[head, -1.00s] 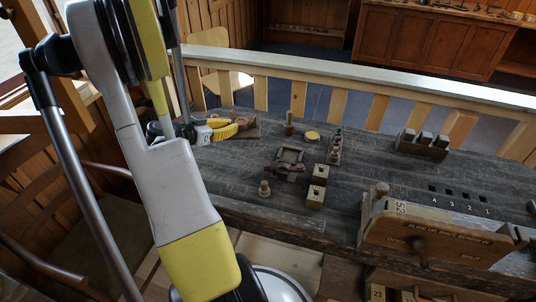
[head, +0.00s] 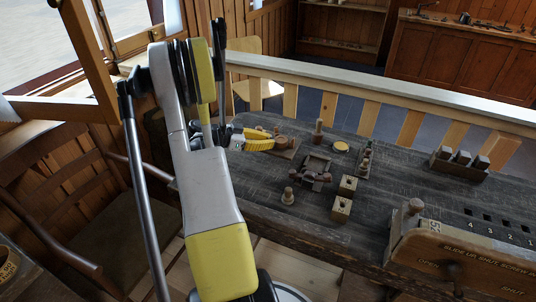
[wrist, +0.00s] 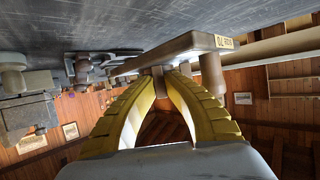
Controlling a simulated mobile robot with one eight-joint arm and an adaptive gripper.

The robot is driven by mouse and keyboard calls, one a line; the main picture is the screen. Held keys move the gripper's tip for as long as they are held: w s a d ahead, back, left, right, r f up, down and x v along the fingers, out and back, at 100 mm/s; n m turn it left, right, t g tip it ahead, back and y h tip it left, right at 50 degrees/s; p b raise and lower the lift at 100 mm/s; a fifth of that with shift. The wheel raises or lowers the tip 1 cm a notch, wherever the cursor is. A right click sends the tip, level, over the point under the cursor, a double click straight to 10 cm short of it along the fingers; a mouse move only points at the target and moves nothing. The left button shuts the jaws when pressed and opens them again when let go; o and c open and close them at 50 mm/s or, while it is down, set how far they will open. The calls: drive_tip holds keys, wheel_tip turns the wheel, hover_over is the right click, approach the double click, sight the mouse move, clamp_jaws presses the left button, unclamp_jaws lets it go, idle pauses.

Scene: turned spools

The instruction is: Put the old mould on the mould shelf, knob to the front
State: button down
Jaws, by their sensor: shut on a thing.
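The old mould appears to be the flat brown wooden piece (wrist: 170,52) in the wrist view, with a round peg or knob (wrist: 211,72) and a small number label at its right end. My gripper (wrist: 160,75) has its two yellow fingers shut on a short block or stem of it. In the head view my yellow gripper (head: 258,144) is at the left far end of the dark workbench, with the brown wooden piece (head: 285,150) at its tip. Whether that piece touches the bench cannot be told. I cannot identify the mould shelf for certain.
A lettered wooden box (head: 455,255) is at right. A pale railing (head: 400,92) runs behind.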

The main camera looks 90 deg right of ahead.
sight(267, 150)
drive_tip(key=shift+w+d+f, duration=0.1)
drive_tip(key=shift+w+f, duration=0.1)
drive_tip(key=shift+w, duration=0.05)
drive_tip(key=shift+f+b, duration=0.95)
drive_tip(key=shift+f, duration=0.95)
drive_tip(key=shift+f, duration=0.2)
drive_tip(key=c, duration=1.6)
unclamp_jaws()
drive_tip(key=shift+r, duration=0.15)
drive_tip(key=shift+w+r, duration=0.25)
drive_tip(key=p+v, duration=0.4)
drive_tip(key=v, duration=0.7)
drive_tip(key=shift+w, duration=0.2)
